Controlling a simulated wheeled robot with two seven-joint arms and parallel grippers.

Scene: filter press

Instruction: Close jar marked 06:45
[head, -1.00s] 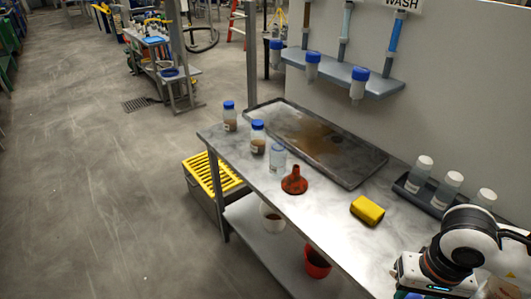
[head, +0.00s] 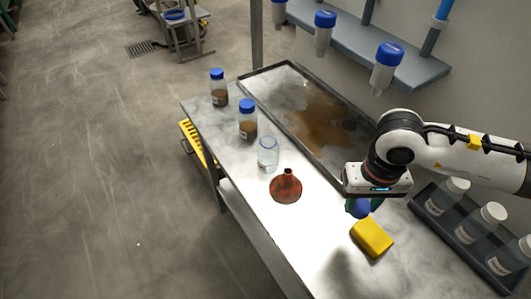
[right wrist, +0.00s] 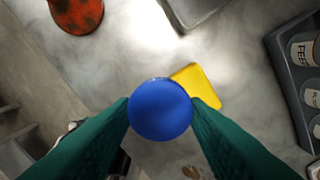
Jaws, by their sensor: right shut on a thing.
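My right gripper (head: 362,205) is shut on a blue lid (head: 357,208) and holds it above the table, close to the yellow sponge. In the right wrist view the blue lid (right wrist: 160,109) sits between the two green fingers. An open clear jar (head: 268,155) without a lid stands on the table, left of the gripper. Two jars with blue lids and brown contents, a nearer one (head: 248,120) and a farther one (head: 218,88), stand behind it along the table edge. The time marks on the jars are too small to read. My left gripper is not in view.
A red-brown funnel (head: 286,188) stands between the open jar and my gripper. A yellow sponge (head: 371,238) lies in front. A dark tray (head: 265,92) with a brown stain lies behind. A rack (head: 447,228) of white-capped bottles is at the right. Blue-capped bottles hang from a shelf (head: 350,40).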

